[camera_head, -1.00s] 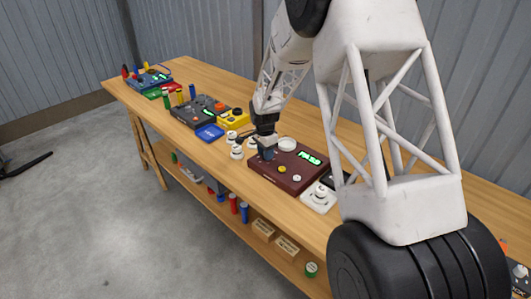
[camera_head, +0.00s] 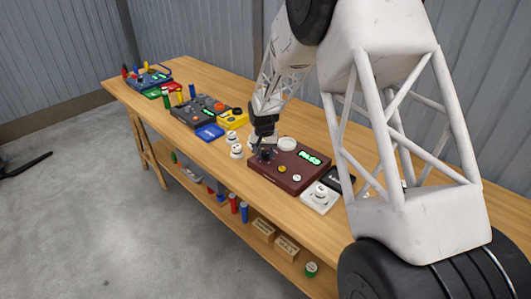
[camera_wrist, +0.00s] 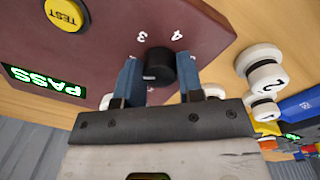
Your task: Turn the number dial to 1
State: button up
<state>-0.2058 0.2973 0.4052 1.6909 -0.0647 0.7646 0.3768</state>
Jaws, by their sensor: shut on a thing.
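The number dial is a black round knob (camera_wrist: 160,66) on a maroon box (camera_wrist: 105,60). My gripper (camera_wrist: 158,80) has its two blue fingers on either side of the knob and is shut on it. White numerals 3 and 4 show upside down on the panel beside the knob; other numerals are hidden by the fingers. A small pale mark shows on the knob, but I cannot tell which number it points to. In the head view, my gripper (camera_head: 266,154) is at the left end of the maroon box (camera_head: 285,183), and the knob is mostly hidden.
The box has a green PASS display (camera_head: 309,157) and a yellow TEST button (camera_wrist: 67,12). White knobs (camera_head: 237,151) stand left of the box, and a white plate (camera_head: 320,201) lies at its right. A blue tray (camera_head: 210,131) and other panels lie farther along the bench.

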aim_at(266, 153)
jog(key=n, duration=1.2)
jog(key=shift+d+n+t, duration=0.1)
jog(key=shift+n+t, duration=0.2)
dwell(0.3)
jog(key=o, duration=0.9)
jog(key=shift+r, duration=0.15)
jog(key=shift+s+r, duration=0.15)
jog(key=shift+r, duration=3.65)
